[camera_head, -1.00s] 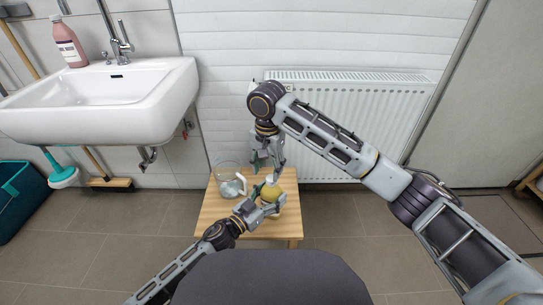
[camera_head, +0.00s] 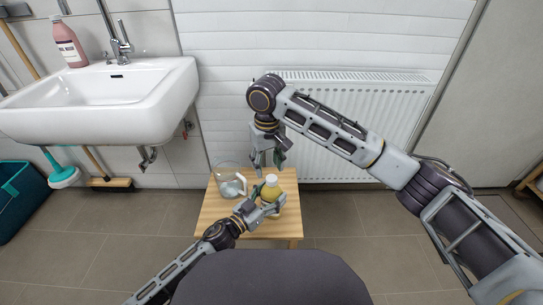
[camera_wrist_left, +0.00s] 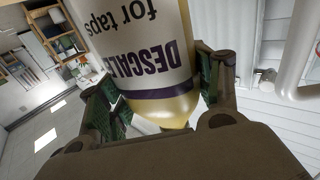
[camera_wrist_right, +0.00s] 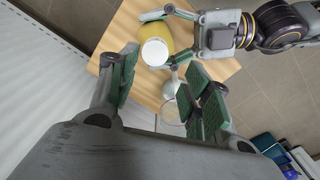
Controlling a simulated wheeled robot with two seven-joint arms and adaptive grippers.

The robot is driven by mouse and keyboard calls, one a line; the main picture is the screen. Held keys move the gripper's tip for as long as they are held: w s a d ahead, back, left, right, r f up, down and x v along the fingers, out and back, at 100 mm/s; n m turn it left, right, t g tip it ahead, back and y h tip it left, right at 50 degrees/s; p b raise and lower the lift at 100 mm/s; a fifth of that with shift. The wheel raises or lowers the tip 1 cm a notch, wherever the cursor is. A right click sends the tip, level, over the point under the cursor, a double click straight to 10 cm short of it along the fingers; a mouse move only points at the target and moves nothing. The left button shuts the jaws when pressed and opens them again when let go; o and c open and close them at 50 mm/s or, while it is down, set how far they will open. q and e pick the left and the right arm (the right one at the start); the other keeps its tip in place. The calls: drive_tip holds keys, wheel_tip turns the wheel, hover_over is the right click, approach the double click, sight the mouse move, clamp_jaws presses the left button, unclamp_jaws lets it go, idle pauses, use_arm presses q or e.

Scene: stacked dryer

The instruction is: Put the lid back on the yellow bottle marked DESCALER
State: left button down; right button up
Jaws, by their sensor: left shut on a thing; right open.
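The yellow bottle (camera_head: 272,192) stands near the middle of the small wooden table in the head view. The left wrist view shows its DESCALER label (camera_wrist_left: 150,65) close up. My left gripper (camera_head: 268,201) is shut around the bottle's body. A round white lid (camera_wrist_right: 154,52) sits on top of the bottle in the right wrist view; it also shows in the head view (camera_head: 271,179). I cannot tell how tightly it is seated. My right gripper (camera_head: 266,164) is open and empty, just above and behind the lid, apart from it.
A clear jug (camera_head: 230,181) stands on the table (camera_head: 215,220), left of the bottle. A white radiator (camera_head: 345,130) is on the wall behind. A sink (camera_head: 100,95) with a pink bottle (camera_head: 69,42) is at the left.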

sight(272, 178)
drive_tip(key=n, duration=0.5)
drive_tip(key=shift+d+r+n, duration=0.1)
drive_tip(key=shift+r+n, duration=0.3)
drive_tip(key=n, duration=0.5)
drive_tip(key=shift+d+r+n, duration=0.1)
drive_tip(key=shift+r+n, duration=0.2)
drive_tip(key=shift+r, duration=0.05)
drive_tip(key=n, duration=0.5)
drive_tip(key=shift+d+r, duration=0.15)
drive_tip(key=shift+r, duration=0.25)
drive_tip(key=n, duration=0.5)
drive_tip(key=shift+s+d+r+n, duration=0.1)
drive_tip(key=shift+d+r+n, duration=0.1)
drive_tip(key=shift+r+n, duration=0.2)
drive_tip(key=shift+f, duration=0.2)
drive_tip(key=shift+f, duration=3.9)
drive_tip(key=shift+c, duration=0.2)
